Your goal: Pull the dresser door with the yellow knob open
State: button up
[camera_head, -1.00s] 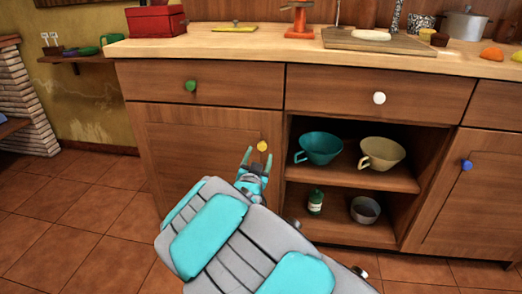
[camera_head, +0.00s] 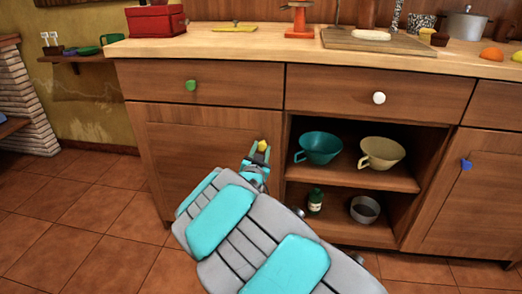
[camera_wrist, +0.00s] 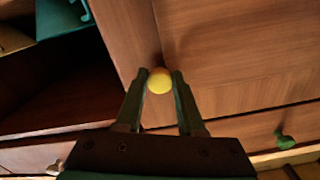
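The yellow knob (camera_head: 262,145) sits at the upper right of the left wooden dresser door (camera_head: 195,150), which stands flush with the cabinet front. My gripper (camera_head: 260,152) is at the knob, with a fingertip on each side of it. In the wrist view the round yellow knob (camera_wrist: 159,81) lies between the two fingertips of my gripper (camera_wrist: 160,80), which appear to touch it on both sides. My forearm hides the lower right part of the door.
An open shelf right of the door holds a teal cup (camera_head: 319,147), a cream cup (camera_head: 381,153), a green bottle (camera_head: 315,203) and a bowl (camera_head: 365,209). A drawer with a green knob (camera_head: 191,86) is above. Tiled floor (camera_head: 75,225) at left is clear.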

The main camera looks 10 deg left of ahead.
grip_shut()
dwell(0.9)
